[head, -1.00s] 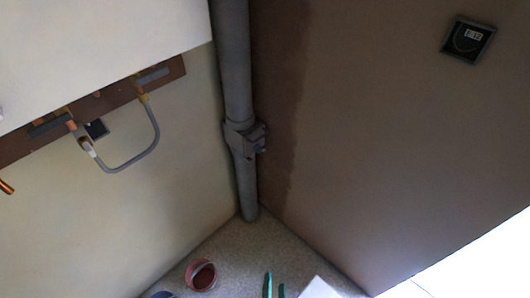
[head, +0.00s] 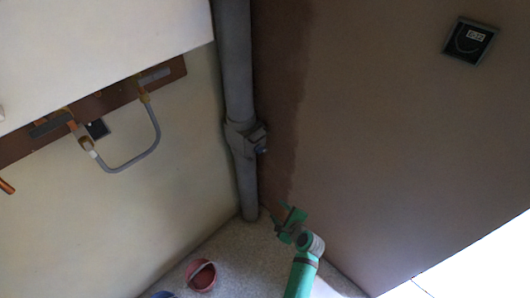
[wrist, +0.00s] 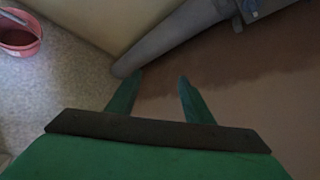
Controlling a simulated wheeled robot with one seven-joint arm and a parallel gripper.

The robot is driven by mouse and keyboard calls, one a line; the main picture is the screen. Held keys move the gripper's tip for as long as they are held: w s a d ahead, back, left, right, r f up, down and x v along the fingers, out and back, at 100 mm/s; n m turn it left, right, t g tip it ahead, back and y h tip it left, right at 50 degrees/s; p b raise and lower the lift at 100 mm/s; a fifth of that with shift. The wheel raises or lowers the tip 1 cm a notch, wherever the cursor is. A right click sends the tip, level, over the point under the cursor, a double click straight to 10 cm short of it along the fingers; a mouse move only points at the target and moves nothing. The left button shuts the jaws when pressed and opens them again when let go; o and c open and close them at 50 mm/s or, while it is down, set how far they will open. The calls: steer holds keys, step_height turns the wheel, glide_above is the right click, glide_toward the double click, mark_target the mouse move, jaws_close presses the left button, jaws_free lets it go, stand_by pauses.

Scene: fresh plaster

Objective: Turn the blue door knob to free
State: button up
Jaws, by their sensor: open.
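No door shows in either view. A small blue-grey part (head: 262,150) sticks out from the fitting on the grey corner pipe; it is too small and dark to tell whether it is the blue knob. In the wrist view, a bluish piece (wrist: 249,8) of that fitting shows at the top edge, partly cut off. My green gripper (head: 284,214) is near the foot of the pipe, low and to the right of it, well below the fitting. In the wrist view its two fingers (wrist: 161,75) are apart with nothing between them.
The grey pipe (head: 236,60) runs down the corner between a pale wall and a brown wall. A red bucket (head: 201,276) stands on the speckled floor. A looped hose (head: 150,148) hangs on the left wall. A dark wall box (head: 469,42) is at upper right.

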steer(key=w+d+r+m+y, duration=0.1)
steer(key=w+r+m+y, duration=0.2)
steer(key=w+r, duration=0.65)
steer(key=m+y, duration=0.1)
steer(key=y, duration=0.1)
glide_toward(261, 150)
steer(key=shift+g, duration=0.4)
steer(key=x, duration=0.7)
steer(key=shift+w+r, duration=0.2)
steer(key=shift+d, duration=0.1)
steer(key=c, duration=1)
